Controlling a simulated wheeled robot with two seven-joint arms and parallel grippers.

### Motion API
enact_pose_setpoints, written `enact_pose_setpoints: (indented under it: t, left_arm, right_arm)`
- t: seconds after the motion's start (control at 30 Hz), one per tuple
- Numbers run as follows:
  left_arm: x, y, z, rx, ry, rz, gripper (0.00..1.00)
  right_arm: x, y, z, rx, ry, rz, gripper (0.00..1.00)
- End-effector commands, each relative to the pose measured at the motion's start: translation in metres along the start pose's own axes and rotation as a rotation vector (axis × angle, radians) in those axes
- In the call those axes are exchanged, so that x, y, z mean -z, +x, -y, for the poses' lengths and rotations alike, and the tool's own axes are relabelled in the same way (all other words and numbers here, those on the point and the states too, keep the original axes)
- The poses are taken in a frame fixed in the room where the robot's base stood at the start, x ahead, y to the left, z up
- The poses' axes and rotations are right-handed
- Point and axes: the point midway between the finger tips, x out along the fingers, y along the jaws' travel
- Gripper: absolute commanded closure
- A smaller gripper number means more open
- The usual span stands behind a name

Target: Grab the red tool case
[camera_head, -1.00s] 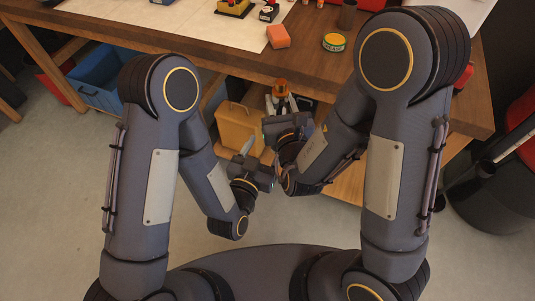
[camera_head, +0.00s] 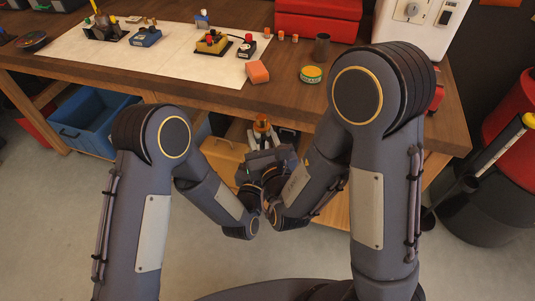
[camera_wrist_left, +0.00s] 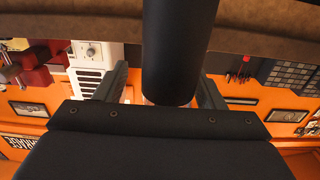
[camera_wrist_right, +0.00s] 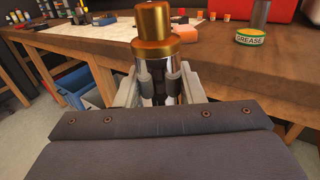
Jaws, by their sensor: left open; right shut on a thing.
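The red tool case (camera_head: 318,22) lies at the back of the workbench, cut off by the top edge of the head view. Part of a red box also shows at the top of the right wrist view (camera_wrist_right: 281,9). Both grippers are well short of the case, near the bench's front edge. My right gripper (camera_wrist_right: 158,82) is shut on a metal cylinder with a brass-orange cap (camera_wrist_right: 154,35), which it holds upright. My left gripper (camera_wrist_left: 160,80) is open; a dark cylinder, which I cannot identify, shows between its fingers. In the head view the left gripper is mostly hidden.
The wooden workbench (camera_head: 200,88) carries a green-yellow grease tin (camera_head: 311,74), a dark cup (camera_head: 322,47), an orange block (camera_head: 257,72) and a white cabinet (camera_head: 418,28). Small devices stand on a pale mat (camera_head: 170,55). A blue bin (camera_head: 90,122) sits below.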

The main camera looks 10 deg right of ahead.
Motion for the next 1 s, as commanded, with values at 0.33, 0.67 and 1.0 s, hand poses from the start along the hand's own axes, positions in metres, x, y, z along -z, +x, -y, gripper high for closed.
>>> enact_pose_setpoints:
  t: [0.33, 0.67, 1.0]
  left_arm:
    - [0.0003, 0.0071, 0.0002, 0.0, 0.001, 0.001, 0.37]
    - [0.0004, 0.0067, -0.0005, -0.001, 0.0, 0.0, 0.73]
    - [0.0012, 0.0063, -0.0039, -0.01, -0.002, -0.001, 1.0]
  right_arm:
    - [-0.003, 0.0007, -0.0004, 0.0, 0.002, 0.009, 1.0]
    - [-0.0032, 0.0008, -0.0006, -0.001, 0.002, 0.01, 1.0]
    - [-0.004, 0.0014, -0.0023, -0.005, 0.006, 0.013, 1.0]
